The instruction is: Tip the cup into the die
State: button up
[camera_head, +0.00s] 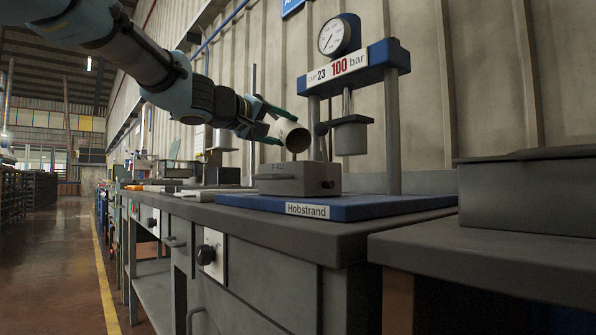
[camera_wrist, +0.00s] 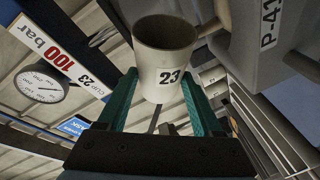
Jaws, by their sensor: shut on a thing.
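My gripper (camera_head: 286,131) is shut on a pale cup (camera_head: 283,126), with a green finger on either side. The cup is tilted, its dark mouth facing forward and down to the right, above the left part of the die. In the wrist view the cup (camera_wrist: 166,76) shows a "23" label between the fingers (camera_wrist: 164,96). The die (camera_head: 298,180) is a grey block with a white label and a dark knob, on the press's blue base. It also shows at upper right in the wrist view (camera_wrist: 262,42). The cup's contents and the die's cavity cannot be seen.
The press's ram (camera_head: 351,136) hangs right of the cup, under a blue crossbeam (camera_head: 389,56) reading "cup 23 100 bar", with a gauge (camera_head: 339,35) above. Posts stand at both sides. A grey box (camera_head: 532,196) is at right; clutter lies farther left along the bench.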

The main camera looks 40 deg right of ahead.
aim_at(277, 131)
jog(key=shift+s+a+m+b, duration=0.1)
jog(key=shift+s+m+b, duration=0.3)
jog(key=shift+b, duration=1.65)
jog(key=p, duration=0.1)
jog(key=r+p, duration=0.1)
jog(key=shift+w+p, duration=0.25)
jog(key=shift+p, duration=0.1)
jog(key=n+p, duration=0.1)
jog(key=p, duration=0.4)
jog(key=shift+w+p, duration=0.35)
jog(key=p, duration=0.1)
jog(key=n+p, duration=0.1)
jog(key=p, duration=0.1)
jog(key=shift+w+d+f+y, duration=0.2)
jog(key=shift+f+y, duration=0.1)
jog(key=shift+y, duration=0.1)
jog(key=shift+f, duration=0.45)
jog(key=p, duration=0.3)
jog(key=shift+w+d+r+n+p, duration=0.1)
jog(key=shift+w+r+n+p, duration=0.1)
jog(key=shift+n+p, duration=0.15)
jog(key=p, duration=0.4)
jog(key=w+f+n+g+y+p, duration=0.1)
jog(key=p, duration=0.4)
jog(key=n+p, duration=0.1)
jog(key=p, duration=0.3)
jog(key=shift+w+d+f+n+g+y+p, duration=0.2)
jog(key=shift+f+n+g+y+p, duration=0.1)
jog(key=shift+g+p, duration=0.1)
